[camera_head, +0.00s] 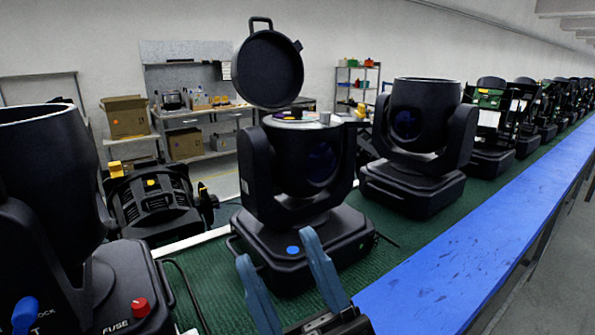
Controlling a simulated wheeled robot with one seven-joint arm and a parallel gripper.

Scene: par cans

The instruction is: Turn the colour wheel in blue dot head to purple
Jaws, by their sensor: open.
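The blue dot head (330,222) stands upright on the green bench mat, with a blue dot (293,249) on the front of its base. Its round lid (268,70) is swung up at the top. The colour wheel (297,119) shows as a thin, edge-on strip in the open top, with small yellow and purplish patches. Which colour is set cannot be told. My gripper (276,249) is at the bottom centre, its two blue fingers apart and empty. It appears in front of the head's base, well below the wheel.
Another head (50,170) with a red fuse knob (140,307) stands close at left. A closed head (420,125) stands to the right, with several more in a row beyond. A yellow-marked unit (155,200) lies behind. The blue bench edge (450,275) at right is clear.

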